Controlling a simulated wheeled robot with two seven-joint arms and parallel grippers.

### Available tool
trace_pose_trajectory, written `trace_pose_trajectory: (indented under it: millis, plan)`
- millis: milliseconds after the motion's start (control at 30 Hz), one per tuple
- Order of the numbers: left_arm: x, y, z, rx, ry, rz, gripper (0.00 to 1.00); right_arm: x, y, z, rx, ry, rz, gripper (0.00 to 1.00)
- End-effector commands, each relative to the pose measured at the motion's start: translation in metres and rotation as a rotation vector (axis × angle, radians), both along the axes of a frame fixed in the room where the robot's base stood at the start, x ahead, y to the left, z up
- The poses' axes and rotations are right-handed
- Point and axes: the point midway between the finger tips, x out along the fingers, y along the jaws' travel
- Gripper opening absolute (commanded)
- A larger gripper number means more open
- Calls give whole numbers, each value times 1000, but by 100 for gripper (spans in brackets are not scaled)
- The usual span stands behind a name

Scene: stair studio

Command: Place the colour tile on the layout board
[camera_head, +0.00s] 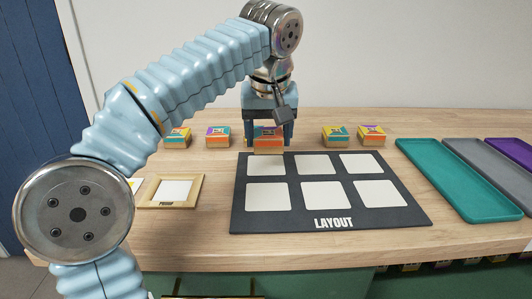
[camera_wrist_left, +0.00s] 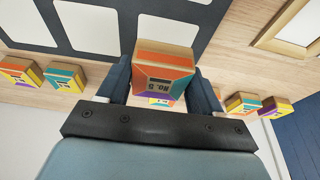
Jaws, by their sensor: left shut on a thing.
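My left gripper (camera_head: 268,135) is shut on a colour tile (camera_head: 268,133), a small wooden block with an orange face, just behind the far edge of the layout board. The left wrist view shows this tile (camera_wrist_left: 164,72) between the two fingers (camera_wrist_left: 160,85), marked "No. 5", with orange, purple and teal patches. I cannot tell how far it is above the table. The dark layout board (camera_head: 410,216) has white squares in two rows, all bare. It also shows in the left wrist view (camera_wrist_left: 185,10). My right gripper is not in view.
Similar tiles stand on the wooden table, left (camera_head: 218,136) and right (camera_head: 340,135) of the held one. A wooden frame marked "PROOF" (camera_head: 197,191) lies left of the board. A teal tray (camera_head: 455,180), a grey tray (camera_head: 490,172) and a purple tray (camera_head: 515,150) lie at the right.

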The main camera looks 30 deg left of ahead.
Motion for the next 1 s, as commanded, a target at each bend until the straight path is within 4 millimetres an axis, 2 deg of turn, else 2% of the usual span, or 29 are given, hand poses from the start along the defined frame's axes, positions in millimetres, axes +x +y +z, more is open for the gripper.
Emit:
trace_pose_trajectory:
  millis: [100, 267, 667, 700, 867, 1000]
  plan:
    - [8, 12, -19, 2, 3, 3, 34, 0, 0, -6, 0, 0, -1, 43]
    - [8, 11, -44, 1, 2, 1, 34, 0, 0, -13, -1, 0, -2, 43]
    - [8, 10, -50, 1, 1, 0, 34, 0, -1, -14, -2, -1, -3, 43]
    - [8, 10, -50, 1, 1, 0, 67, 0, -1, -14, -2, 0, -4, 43]
    - [8, 10, -49, 0, 1, 0, 91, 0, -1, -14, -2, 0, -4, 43]
    - [8, 10, -49, 0, 1, 0, 91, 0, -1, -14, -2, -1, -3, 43]
